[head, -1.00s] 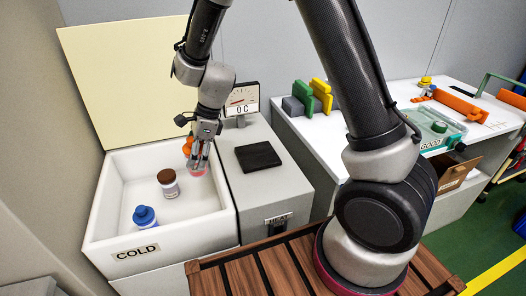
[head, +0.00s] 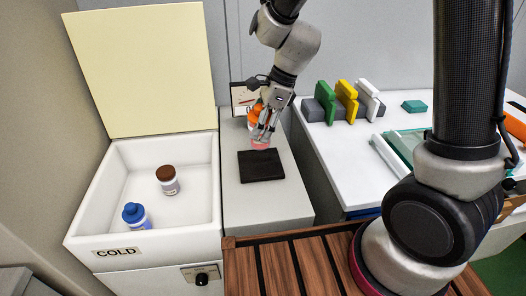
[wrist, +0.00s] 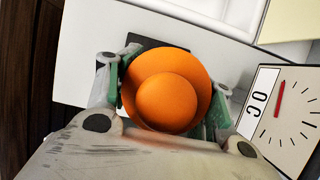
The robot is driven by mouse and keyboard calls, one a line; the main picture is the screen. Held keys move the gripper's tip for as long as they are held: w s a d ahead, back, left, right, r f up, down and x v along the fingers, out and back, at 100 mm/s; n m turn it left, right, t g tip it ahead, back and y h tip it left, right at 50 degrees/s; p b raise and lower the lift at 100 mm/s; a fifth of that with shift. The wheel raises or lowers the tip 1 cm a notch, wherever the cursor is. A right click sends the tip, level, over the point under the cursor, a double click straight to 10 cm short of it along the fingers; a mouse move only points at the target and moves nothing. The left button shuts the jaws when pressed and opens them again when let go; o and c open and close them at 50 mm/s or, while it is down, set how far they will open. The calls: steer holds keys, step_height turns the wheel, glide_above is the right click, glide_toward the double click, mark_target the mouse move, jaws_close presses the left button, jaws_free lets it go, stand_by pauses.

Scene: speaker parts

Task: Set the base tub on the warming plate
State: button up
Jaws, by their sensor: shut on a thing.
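My gripper (head: 265,136) is shut on a tub with a round orange top (head: 257,112), which I take as the base tub. A reddish lower part shows between the fingertips. In the wrist view the orange top with its round knob (wrist: 167,100) fills the space between the fingers and hides the tub's body. The warming plate (head: 261,166) is a black square on the grey cabinet. The tub is at the plate's far edge in the head view, seemingly above it; I cannot tell the gap. The plate shows partly behind the tub in the wrist view (wrist: 150,43).
The open white COLD box (head: 82,222) at left holds a brown-capped bottle (head: 167,180) and a blue-capped bottle (head: 135,215). A dial gauge (head: 240,96) stands behind the plate. Green, yellow and white upright pieces (head: 347,100) stand on the right bench. The near cabinet top is clear.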

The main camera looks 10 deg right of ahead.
mark_target(260, 146)
step_height(260, 146, down, 7)
steer(key=shift+r, duration=0.1)
stand_by(0.4)
steer(key=o, duration=1.6)
steer(key=shift+c, duration=0.2)
steer(key=v, duration=1.1)
steer(key=s+d+r+n+t+h, duration=0.1)
steer(key=s+d+r+n, duration=0.3)
steer(key=s+d+n, duration=0.2)
steer(key=s+d+r+n+t+h, duration=0.1)
steer(key=s+d+r+n+h, duration=0.1)
steer(key=s+d+r+n, duration=0.3)
steer(key=s+d+r+n+t+h, duration=0.1)
steer(key=s+d+r+n+t, duration=0.1)
steer(key=s+d+r+n, duration=0.2)
steer(key=s+d+n, duration=0.3)
steer(key=d, duration=0.5)
steer(key=shift+d+r, duration=0.25)
steer(key=shift+d, duration=0.1)
